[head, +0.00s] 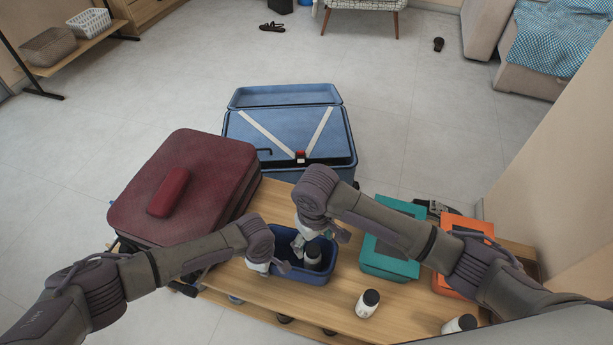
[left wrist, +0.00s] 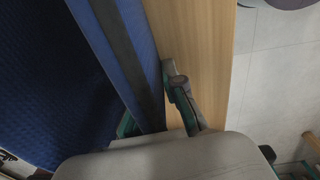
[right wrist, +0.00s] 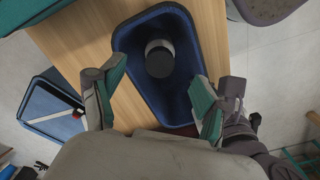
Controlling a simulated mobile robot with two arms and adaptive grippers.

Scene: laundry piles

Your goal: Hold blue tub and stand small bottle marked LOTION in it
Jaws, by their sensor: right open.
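The blue tub (head: 306,279) stands on the wooden bench; its inside also shows in the right wrist view (right wrist: 182,98). A small bottle (head: 313,257) with a dark cap stands upright in the tub, and the right wrist view shows it from above (right wrist: 159,60). Its label cannot be read. My left gripper (head: 281,266) is at the tub's left front, its fingers on either side of the tub wall (left wrist: 112,60), shut on it. My right gripper (head: 321,242) is open above the tub, its fingers apart from the bottle (right wrist: 160,84).
Two more white bottles with dark caps, one standing (head: 368,303) and one at the front edge (head: 460,323), are to the right. A teal box (head: 388,262) and an orange box (head: 447,283) are beside them. A maroon suitcase (head: 190,185) is left; an open blue suitcase (head: 285,98) lies behind.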

